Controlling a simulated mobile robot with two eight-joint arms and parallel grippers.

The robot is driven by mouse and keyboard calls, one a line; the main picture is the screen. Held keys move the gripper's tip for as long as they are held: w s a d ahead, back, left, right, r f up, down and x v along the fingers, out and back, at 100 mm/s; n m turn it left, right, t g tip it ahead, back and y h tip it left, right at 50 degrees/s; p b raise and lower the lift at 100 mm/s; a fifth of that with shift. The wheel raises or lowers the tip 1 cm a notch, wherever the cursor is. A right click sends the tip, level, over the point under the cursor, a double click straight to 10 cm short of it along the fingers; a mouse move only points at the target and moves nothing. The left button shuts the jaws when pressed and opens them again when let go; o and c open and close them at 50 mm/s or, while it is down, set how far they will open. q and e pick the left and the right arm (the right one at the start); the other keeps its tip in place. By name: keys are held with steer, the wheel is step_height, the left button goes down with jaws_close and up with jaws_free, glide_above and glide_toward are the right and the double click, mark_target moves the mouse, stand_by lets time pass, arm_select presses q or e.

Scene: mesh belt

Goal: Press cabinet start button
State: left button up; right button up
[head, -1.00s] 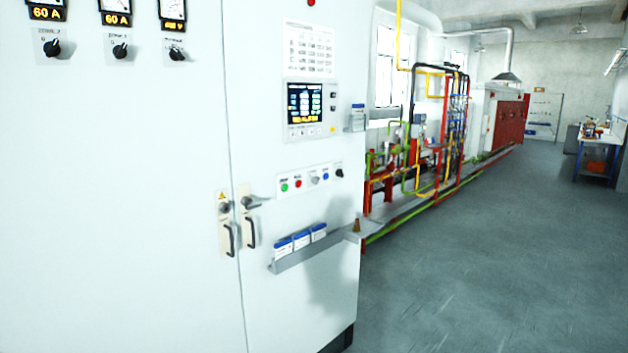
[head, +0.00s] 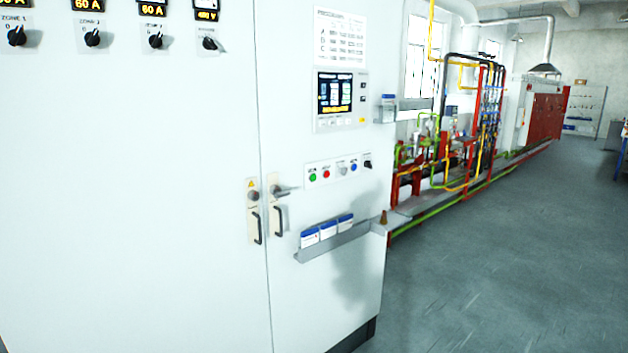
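The white control cabinet (head: 150,200) fills the left and middle of the head view. On its right door is a small button panel (head: 338,170) with a green button (head: 312,177) at its left end. To the right of the green one are a red button (head: 326,174), a pale one, a blue button (head: 354,167) and a black knob (head: 367,164). Which label marks the start button is too small to read. Neither of my grippers is in view.
A screen panel (head: 341,100) sits above the buttons. A shelf (head: 335,243) with blue-and-white boxes juts out below them. Door handles (head: 277,219) stick out left of the buttons. Pipework (head: 460,130) stands behind at right. The grey floor (head: 500,260) at right is clear.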

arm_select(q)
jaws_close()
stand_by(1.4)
